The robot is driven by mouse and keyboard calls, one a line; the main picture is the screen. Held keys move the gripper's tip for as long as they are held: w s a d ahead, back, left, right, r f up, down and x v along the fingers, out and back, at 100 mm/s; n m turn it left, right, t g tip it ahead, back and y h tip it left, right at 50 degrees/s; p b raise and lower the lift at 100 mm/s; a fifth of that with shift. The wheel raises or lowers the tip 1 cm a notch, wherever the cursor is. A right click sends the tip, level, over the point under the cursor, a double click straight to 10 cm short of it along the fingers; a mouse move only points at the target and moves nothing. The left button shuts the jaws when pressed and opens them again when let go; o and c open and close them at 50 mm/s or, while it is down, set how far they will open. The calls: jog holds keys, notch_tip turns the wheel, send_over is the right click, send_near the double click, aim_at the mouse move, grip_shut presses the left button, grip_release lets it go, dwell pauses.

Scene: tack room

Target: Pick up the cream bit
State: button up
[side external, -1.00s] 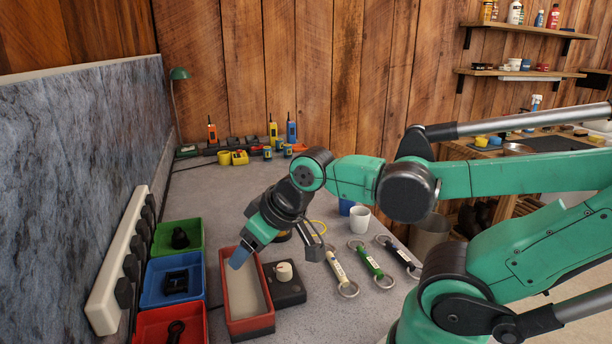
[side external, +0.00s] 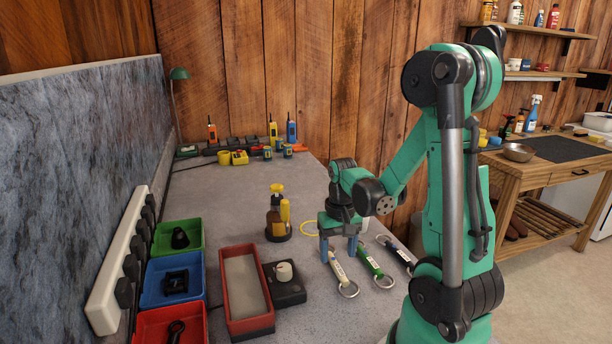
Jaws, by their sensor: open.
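The cream bit (side external: 340,271), a pale bar with a dark label and a metal ring at its near end, lies on the grey counter. My gripper (side external: 338,252) points down at its far end, open, with one blue fingertip on each side of the bar as seen from here. The far end and its ring are hidden behind the gripper. I cannot tell how high the fingertips are above the counter.
A green bit (side external: 369,262) and a black bit (side external: 399,254) lie close on the right. A bottle holder (side external: 278,225), a dark block with a cream knob (side external: 285,285) and a red-rimmed tray (side external: 235,327) stand on the left. The counter between the tools at the back and the bottle is clear.

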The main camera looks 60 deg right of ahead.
aim_at(337, 265)
jog(key=shift+f, duration=1.55)
grip_shut()
